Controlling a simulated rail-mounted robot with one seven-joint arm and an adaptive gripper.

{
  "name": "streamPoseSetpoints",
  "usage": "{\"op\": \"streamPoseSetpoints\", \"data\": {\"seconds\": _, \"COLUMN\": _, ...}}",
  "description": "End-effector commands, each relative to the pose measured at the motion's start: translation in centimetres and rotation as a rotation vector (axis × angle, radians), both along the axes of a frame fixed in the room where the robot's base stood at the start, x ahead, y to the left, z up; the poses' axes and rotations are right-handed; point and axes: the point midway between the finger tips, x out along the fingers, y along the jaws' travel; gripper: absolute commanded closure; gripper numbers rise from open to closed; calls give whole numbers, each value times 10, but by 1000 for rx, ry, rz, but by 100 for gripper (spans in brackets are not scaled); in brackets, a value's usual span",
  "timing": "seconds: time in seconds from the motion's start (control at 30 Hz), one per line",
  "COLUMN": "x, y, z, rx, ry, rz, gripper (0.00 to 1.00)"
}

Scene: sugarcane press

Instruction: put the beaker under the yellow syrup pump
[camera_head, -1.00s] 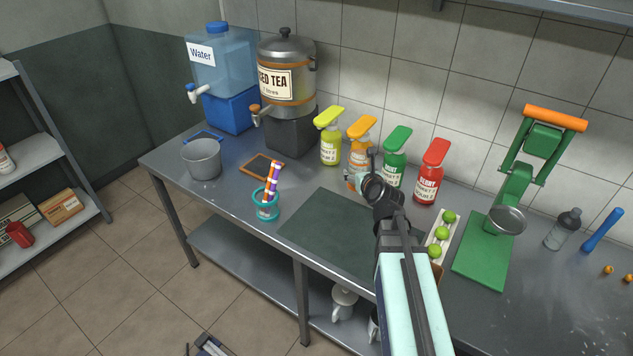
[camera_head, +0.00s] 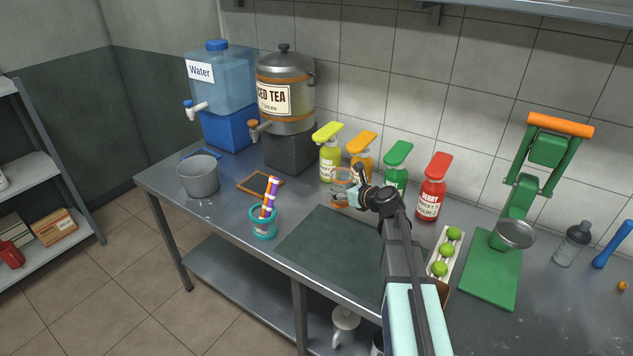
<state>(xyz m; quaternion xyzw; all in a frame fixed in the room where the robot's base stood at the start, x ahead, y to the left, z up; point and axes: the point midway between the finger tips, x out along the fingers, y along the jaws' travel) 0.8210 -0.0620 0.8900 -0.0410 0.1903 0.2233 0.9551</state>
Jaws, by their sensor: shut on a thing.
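The clear beaker (camera_head: 341,189) is held at the countertop's rear, in front of the orange syrup bottle and to the right of the yellow one. My gripper (camera_head: 356,190) is shut on its right side. Whether the beaker touches the counter is hard to tell. The yellow syrup pump (camera_head: 329,154) is a yellow-green bottle with a yellow pump head, at the left end of the row of pumps. The beaker is near its lower right, not directly under its spout.
The orange pump (camera_head: 361,148), green pump (camera_head: 396,165) and red pump (camera_head: 432,185) stand close behind my arm. A cup with striped straws (camera_head: 264,222) stands front left. A dark mat (camera_head: 335,248) lies in front. A lime tray (camera_head: 435,275) is to the right.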

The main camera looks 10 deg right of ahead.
Motion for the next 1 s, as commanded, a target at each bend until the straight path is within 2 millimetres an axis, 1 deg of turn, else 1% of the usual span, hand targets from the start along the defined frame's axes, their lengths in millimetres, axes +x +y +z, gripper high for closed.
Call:
{"op": "streamPoseSetpoints", "data": {"seconds": 0.03, "x": 16, "y": 6, "z": 2, "rx": 0, "ry": 0, "rz": 3, "gripper": 74}}
{"op": "streamPoseSetpoints", "data": {"seconds": 0.1, "x": 31, "y": 13, "z": 2, "rx": 0, "ry": 0, "rz": 1, "gripper": 74}}
{"op": "streamPoseSetpoints", "data": {"seconds": 0.3, "x": 72, "y": 34, "z": 2, "rx": -1, "ry": 1, "rz": 1, "gripper": 74}}
{"op": "streamPoseSetpoints", "data": {"seconds": 0.43, "x": 94, "y": 44, "z": 1, "rx": 1, "ry": 0, "rz": 0, "gripper": 74}}
{"op": "streamPoseSetpoints", "data": {"seconds": 0.53, "x": 104, "y": 51, "z": 1, "rx": 0, "ry": 1, "rz": 0, "gripper": 74}}
{"op": "streamPoseSetpoints", "data": {"seconds": 0.8, "x": 114, "y": 55, "z": 0, "rx": 0, "ry": 1, "rz": -2, "gripper": 74}}
{"op": "streamPoseSetpoints", "data": {"seconds": 0.97, "x": 127, "y": 62, "z": 1, "rx": -1, "ry": 1, "rz": -1, "gripper": 74}}
{"op": "streamPoseSetpoints", "data": {"seconds": 1.0, "x": 124, "y": 61, "z": -6, "rx": 0, "ry": 2, "rz": -2, "gripper": 74}}
